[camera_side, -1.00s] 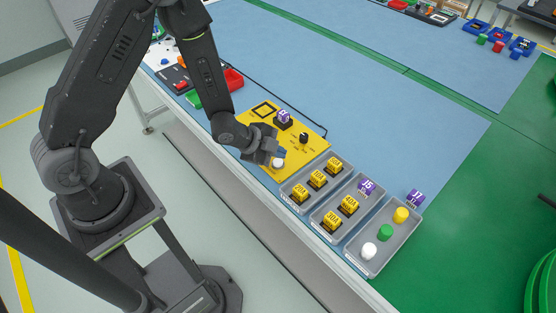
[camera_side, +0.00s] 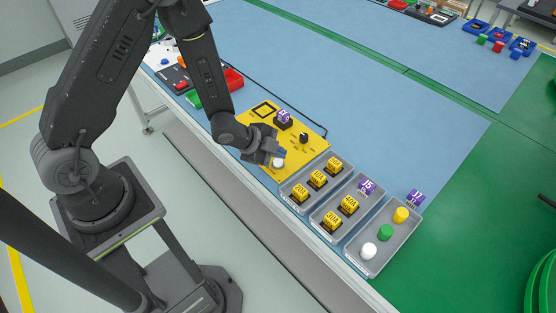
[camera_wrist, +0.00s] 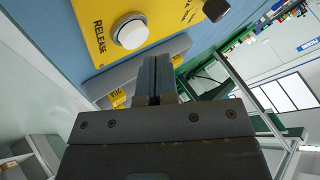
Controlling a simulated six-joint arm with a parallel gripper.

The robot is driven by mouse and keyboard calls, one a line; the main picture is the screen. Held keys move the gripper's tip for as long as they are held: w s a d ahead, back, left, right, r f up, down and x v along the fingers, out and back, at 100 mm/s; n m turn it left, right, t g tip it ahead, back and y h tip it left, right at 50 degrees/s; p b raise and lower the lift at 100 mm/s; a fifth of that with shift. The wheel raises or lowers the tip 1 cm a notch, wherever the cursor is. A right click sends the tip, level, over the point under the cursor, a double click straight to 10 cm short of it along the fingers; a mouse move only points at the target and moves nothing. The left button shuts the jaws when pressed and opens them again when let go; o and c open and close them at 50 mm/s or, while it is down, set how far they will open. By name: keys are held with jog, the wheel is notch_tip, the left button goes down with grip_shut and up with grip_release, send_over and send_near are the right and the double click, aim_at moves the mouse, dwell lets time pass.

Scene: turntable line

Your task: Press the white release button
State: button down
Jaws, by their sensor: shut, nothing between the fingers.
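The white release button (camera_side: 278,162) sits near the front edge of the yellow panel (camera_side: 322,145). In the wrist view the white button (camera_wrist: 131,31) stands in a pale ring beside the printed word RELEASE on the yellow panel (camera_wrist: 160,14). My gripper (camera_side: 280,153) is shut and empty, low over the panel with its tips close to the button. In the wrist view my gripper's closed fingers (camera_wrist: 156,75) point toward the panel, below and right of the button. I cannot tell if they touch it.
A black knob (camera_side: 304,138) and a purple J-marked block (camera_side: 284,116) are on the panel. To the right, grey trays (camera_side: 312,207) hold yellow marked blocks (camera_side: 333,222) and coloured cylinders. A purple J7 block (camera_side: 415,197) stands beyond them. The blue mat behind is mostly clear.

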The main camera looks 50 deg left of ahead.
aim_at(278, 163)
jog(key=shift+f, duration=0.15)
jog(key=shift+f, duration=0.25)
jog(key=shift+f, duration=0.45)
dwell(0.6)
jog(key=shift+r, duration=0.85)
jog(key=shift+r, duration=2.55)
